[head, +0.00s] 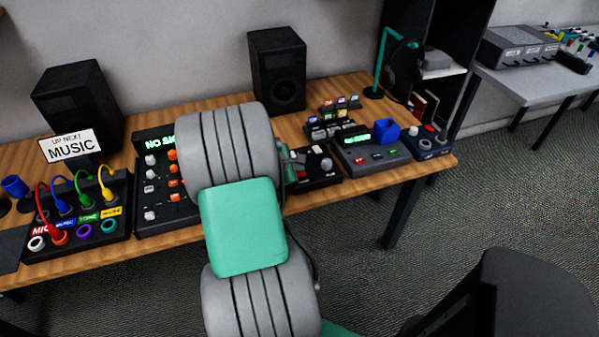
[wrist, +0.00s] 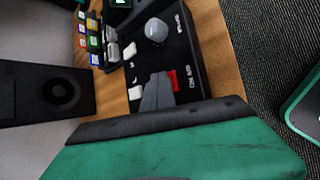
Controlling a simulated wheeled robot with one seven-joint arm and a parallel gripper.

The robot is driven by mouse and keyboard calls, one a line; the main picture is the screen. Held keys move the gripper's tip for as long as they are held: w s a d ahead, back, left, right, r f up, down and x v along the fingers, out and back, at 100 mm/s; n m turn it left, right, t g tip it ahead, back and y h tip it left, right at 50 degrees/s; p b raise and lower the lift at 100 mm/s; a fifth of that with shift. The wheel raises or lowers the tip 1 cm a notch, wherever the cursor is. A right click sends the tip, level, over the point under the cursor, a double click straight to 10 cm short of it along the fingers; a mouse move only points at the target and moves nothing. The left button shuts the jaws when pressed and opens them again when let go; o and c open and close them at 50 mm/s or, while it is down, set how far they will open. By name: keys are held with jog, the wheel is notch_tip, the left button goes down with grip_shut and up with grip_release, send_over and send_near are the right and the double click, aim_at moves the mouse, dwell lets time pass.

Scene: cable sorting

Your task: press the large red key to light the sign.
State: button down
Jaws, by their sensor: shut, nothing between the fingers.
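The red key (wrist: 173,82) shows in the wrist view on a black panel (wrist: 185,50), beside a white label that seems to read "ON AIR". My gripper (wrist: 158,76) is shut and empty. Its grey fingers reach over the panel right beside the red key and cover part of it. I cannot tell whether they touch it. I see no lit "ON AIR" sign in either view.
The panel also holds a grey knob (wrist: 156,30) and white keys (wrist: 130,50). A mixer (head: 165,190) and a patch box with coloured cables (head: 75,240) stand to the left. A device with a green display (head: 365,150) and a blue block (head: 388,132) stand to the right. Speakers (head: 277,70) stand behind.

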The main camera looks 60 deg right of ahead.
dwell(0.3)
jog(key=shift+r+p, duration=0.45)
jog(key=shift+p, duration=0.1)
notch_tip(320, 180, up, 6)
jog(key=p, duration=0.5)
